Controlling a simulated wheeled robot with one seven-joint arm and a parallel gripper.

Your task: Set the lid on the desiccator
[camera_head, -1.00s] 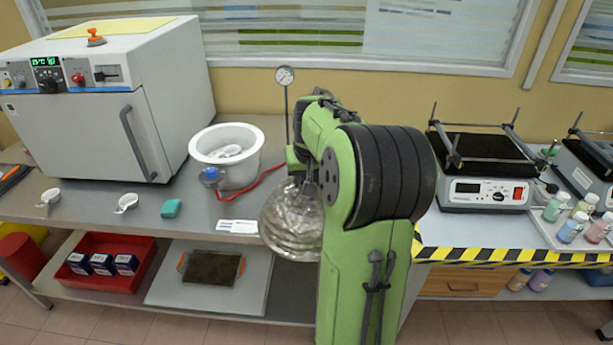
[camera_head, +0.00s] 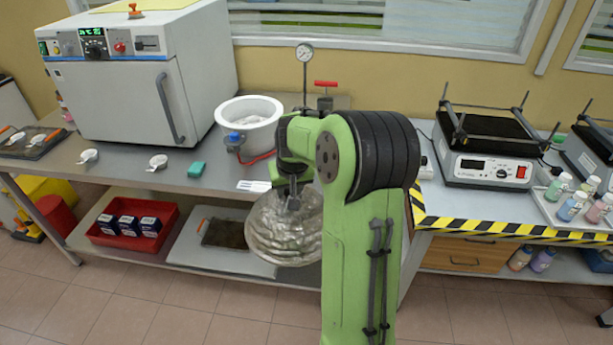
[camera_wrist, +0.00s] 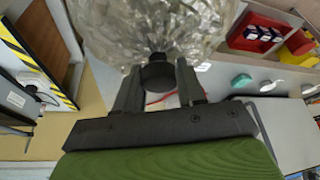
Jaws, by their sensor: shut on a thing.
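The desiccator (camera_head: 262,108) is a white round open bowl with a blue valve on its front, standing on the grey bench beside the oven. Something pale lies inside it. The lid (camera_head: 281,238) is a clear glass dome, held in front of the bench to the lower right of the desiccator, apart from it. My gripper (camera_head: 291,193) is shut on the lid's knob. In the wrist view, my gripper (camera_wrist: 158,85) has its two fingers on either side of the dark knob (camera_wrist: 157,72), and the glass dome (camera_wrist: 150,28) fills the top.
The white oven (camera_head: 140,75) stands left of the desiccator. A pressure gauge (camera_head: 304,55) on a stem and a red hose are behind and beside it. A green block (camera_head: 196,169) and small white dishes lie on the bench. A hotplate shaker (camera_head: 485,150) stands right.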

